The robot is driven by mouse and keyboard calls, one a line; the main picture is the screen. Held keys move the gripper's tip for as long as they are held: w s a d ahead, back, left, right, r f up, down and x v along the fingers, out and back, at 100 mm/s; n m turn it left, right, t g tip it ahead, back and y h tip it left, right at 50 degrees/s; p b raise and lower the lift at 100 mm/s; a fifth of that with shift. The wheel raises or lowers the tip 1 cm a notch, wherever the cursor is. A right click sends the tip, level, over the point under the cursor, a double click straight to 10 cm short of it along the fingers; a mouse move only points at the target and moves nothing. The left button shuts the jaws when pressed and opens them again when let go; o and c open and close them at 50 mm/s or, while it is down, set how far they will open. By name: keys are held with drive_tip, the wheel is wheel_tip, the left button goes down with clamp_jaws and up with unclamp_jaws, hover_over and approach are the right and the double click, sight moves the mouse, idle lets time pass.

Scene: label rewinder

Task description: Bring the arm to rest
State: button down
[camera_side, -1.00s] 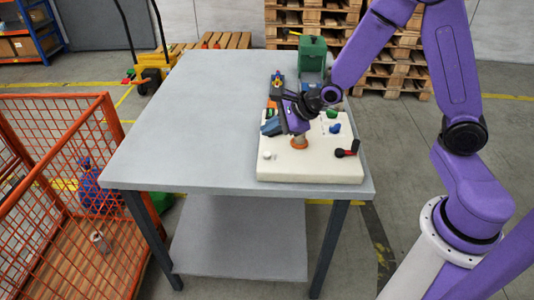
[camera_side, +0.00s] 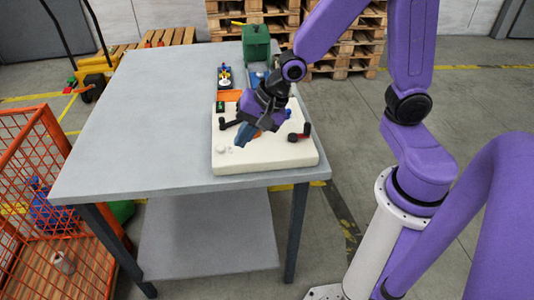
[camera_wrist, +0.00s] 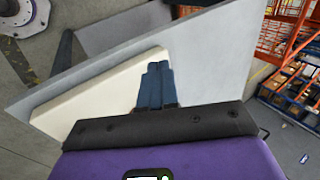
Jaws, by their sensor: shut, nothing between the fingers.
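The label rewinder's cream base (camera_side: 265,160) lies on the grey table near its right front corner. It also shows in the wrist view (camera_wrist: 85,98). A black lever with a red part (camera_side: 300,133) stands at its right, and a white knob (camera_side: 220,149) at its front left. My gripper (camera_side: 243,138) is over the base, tilted, its blue fingers pointing down and left. In the wrist view the fingers (camera_wrist: 158,68) are together with nothing between them. My wrist hides the middle of the rewinder. I cannot tell whether the fingertips touch it.
The table's left half (camera_side: 130,130) is bare. Behind the rewinder stand a small blue and yellow item (camera_side: 224,76) and a green box-like machine (camera_side: 256,43). An orange mesh cage (camera_side: 45,215) stands left of the table, and wooden pallets (camera_side: 345,45) behind it.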

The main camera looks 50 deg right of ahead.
drive_tip(key=s+d+r+n+g+h, duration=0.1)
drive_tip(key=s+d+r+n+g, duration=0.1)
drive_tip(key=s+n, duration=0.8)
drive_tip(key=s+d+r+n+g+h, duration=0.2)
drive_tip(key=s+d+n, duration=0.2)
drive_tip(key=s+n, duration=0.6)
drive_tip(key=shift+s+r+n+g, duration=0.3)
drive_tip(key=shift+r+n, duration=0.1)
drive_tip(key=shift+n, duration=0.7)
drive_tip(key=shift+w, duration=0.1)
